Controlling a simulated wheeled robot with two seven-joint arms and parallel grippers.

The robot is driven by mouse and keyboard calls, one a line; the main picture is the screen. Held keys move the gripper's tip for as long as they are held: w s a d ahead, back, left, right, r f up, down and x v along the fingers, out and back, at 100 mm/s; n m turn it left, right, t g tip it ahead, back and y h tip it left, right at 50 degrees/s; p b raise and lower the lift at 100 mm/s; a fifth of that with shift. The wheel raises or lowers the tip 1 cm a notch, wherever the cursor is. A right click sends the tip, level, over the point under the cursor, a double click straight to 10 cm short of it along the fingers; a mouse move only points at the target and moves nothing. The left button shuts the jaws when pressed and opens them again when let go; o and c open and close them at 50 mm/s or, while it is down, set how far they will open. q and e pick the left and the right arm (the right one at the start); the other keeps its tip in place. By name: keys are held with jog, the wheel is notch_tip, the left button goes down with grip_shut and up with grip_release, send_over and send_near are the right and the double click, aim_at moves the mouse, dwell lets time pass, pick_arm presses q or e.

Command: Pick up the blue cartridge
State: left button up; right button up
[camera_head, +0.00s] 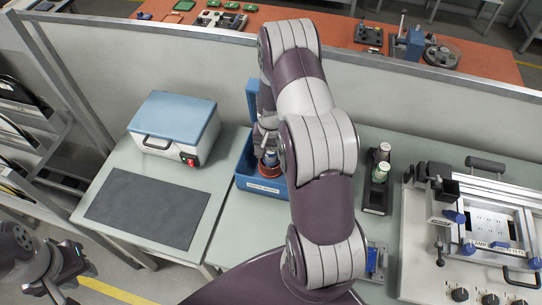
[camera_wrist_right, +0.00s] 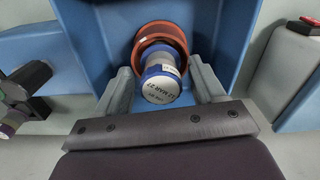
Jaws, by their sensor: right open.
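The blue cartridge (camera_wrist_right: 160,78) has blue bands, a white middle and a pale end face with a printed date. It stands in or on a reddish-brown round piece (camera_wrist_right: 160,38) inside a blue bin (camera_wrist_right: 92,38). My right gripper (camera_wrist_right: 163,82) is open, with one finger on each side of the cartridge; I cannot tell whether they touch it. In the head view, the right gripper (camera_head: 264,138) reaches down into the blue bin (camera_head: 258,186), and my arm hides part of the bin. My left gripper (camera_head: 72,262) is at the lower left, partly seen.
A blue-lidded white box (camera_head: 176,125) and a dark mat (camera_head: 148,207) lie left of the bin. A black holder (camera_head: 376,190) with small cylinders stands to the right, beside a fixture with clamps (camera_head: 490,235). A low partition (camera_head: 400,103) runs behind.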

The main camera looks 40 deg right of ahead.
jog(key=shift+a+r, duration=0.1)
grip_shut()
